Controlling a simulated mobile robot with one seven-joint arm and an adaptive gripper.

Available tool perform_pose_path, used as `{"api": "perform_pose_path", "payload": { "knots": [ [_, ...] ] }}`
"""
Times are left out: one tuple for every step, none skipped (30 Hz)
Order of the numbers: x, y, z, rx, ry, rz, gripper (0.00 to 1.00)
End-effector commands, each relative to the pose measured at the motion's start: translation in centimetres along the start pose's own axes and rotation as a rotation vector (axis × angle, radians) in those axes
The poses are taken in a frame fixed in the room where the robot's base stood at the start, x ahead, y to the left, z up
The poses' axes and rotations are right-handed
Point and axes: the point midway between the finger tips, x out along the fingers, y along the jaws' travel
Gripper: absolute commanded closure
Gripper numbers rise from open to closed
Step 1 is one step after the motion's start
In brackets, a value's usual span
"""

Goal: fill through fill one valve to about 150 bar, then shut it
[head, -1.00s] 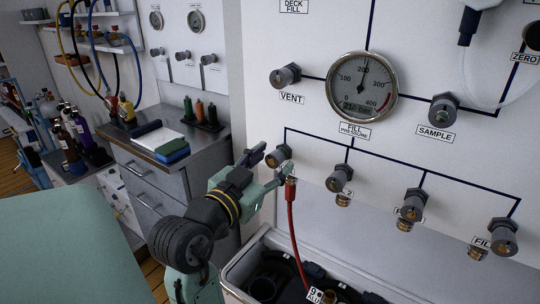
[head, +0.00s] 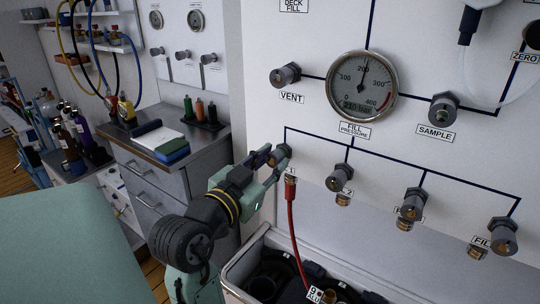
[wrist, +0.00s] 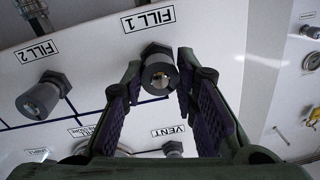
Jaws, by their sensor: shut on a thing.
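The fill one valve knob (wrist: 160,76) is under its FILL 1 label in the wrist view, upside down there. My gripper (head: 272,157) is shut on this knob, with one finger on each side of it. The wrist view shows the fingers (wrist: 160,90) around the knob. The fill pressure gauge (head: 362,87) has its needle near 200, and its small display appears to read 210 bar. A red hose (head: 292,215) hangs from the fitting below fill one and runs down into the bin.
The vent knob (head: 285,75) is above my gripper, and the sample knob (head: 443,109) is right of the gauge. The fill 2 knob (head: 339,177) is to the right. A white bin (head: 240,270) stands below, and a grey cabinet (head: 150,190) is at left.

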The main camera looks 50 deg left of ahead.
Motion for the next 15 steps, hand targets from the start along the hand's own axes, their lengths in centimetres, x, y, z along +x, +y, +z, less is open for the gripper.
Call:
{"api": "perform_pose_path", "payload": {
  "knots": [
    [-0.01, -0.03, -0.03, -0.002, 0.001, -0.001, 1.00],
    [0.00, -0.02, -0.04, -0.006, 0.001, -0.001, 1.00],
    [0.02, 0.00, -0.06, -0.017, 0.000, 0.000, 1.00],
    [0.01, -0.02, -0.08, -0.029, 0.000, -0.001, 1.00],
    [0.02, -0.02, -0.09, -0.042, 0.000, -0.001, 1.00],
    [0.04, 0.01, -0.08, -0.058, -0.001, 0.000, 1.00],
    [0.01, -0.02, -0.06, -0.069, -0.002, -0.001, 1.00],
    [-0.01, -0.05, -0.05, -0.074, -0.003, -0.001, 1.00],
    [-0.03, -0.07, -0.03, -0.076, -0.003, -0.002, 1.00],
    [-0.03, -0.08, -0.02, -0.076, -0.003, -0.002, 1.00],
    [-0.04, -0.09, -0.02, -0.075, -0.003, -0.002, 1.00],
    [-0.04, -0.09, -0.02, -0.075, -0.003, -0.002, 1.00],
    [-0.04, -0.09, -0.02, -0.075, -0.003, -0.002, 1.00],
    [-0.04, -0.09, -0.02, -0.075, -0.003, -0.002, 1.00],
    [-0.04, -0.09, -0.02, -0.075, -0.003, -0.002, 0.72]
  ]
}}
